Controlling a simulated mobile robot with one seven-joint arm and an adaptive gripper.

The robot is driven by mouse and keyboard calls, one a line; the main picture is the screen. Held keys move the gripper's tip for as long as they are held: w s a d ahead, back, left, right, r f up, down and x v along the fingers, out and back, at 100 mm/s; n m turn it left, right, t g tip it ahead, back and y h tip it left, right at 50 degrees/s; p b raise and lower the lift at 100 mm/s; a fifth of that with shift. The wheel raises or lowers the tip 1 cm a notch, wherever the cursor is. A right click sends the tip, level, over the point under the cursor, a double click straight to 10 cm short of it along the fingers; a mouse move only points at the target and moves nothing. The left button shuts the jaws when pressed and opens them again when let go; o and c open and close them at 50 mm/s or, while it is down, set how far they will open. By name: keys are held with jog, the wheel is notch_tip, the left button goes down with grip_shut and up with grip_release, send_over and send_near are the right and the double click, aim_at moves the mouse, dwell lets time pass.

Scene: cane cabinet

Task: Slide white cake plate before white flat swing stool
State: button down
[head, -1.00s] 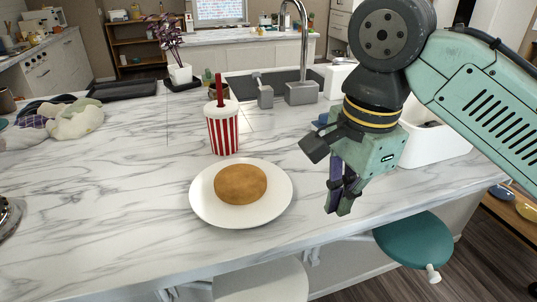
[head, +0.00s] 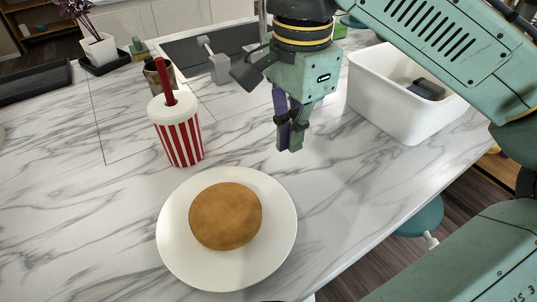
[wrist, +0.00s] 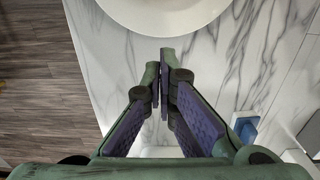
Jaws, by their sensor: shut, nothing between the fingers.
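The white cake plate (head: 275,254) lies flat on the marble counter, with a round brown cake (head: 225,215) on it. My gripper (head: 290,148) is shut and empty, above the counter, beyond the plate and to its right in the head view. In the wrist view the shut fingertips (wrist: 165,55) point toward the plate's rim (wrist: 165,27), which shows at the top edge, apart from them. The white flat swing stool is not seen in the current head view.
A red-striped cup (head: 180,140) with a red straw stands just behind the plate. A white bin (head: 385,108) is at the right, and a teal stool (head: 422,216) is below the counter's right edge. The counter left of the plate is clear.

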aim_at(271, 199)
notch_tip(271, 199, down, 11)
jog(key=b, duration=1)
jog(key=shift+s+r, duration=0.1)
jog(key=shift+r, duration=0.05)
jog(key=s+a, duration=0.2)
jog(key=a, duration=0.1)
jog(key=shift+s+r+b, duration=0.1)
jog(key=shift+r+b, duration=0.25)
jog(key=shift+r, duration=0.05)
jog(key=shift+s+a+r, duration=0.1)
jog(key=shift+a, duration=0.1)
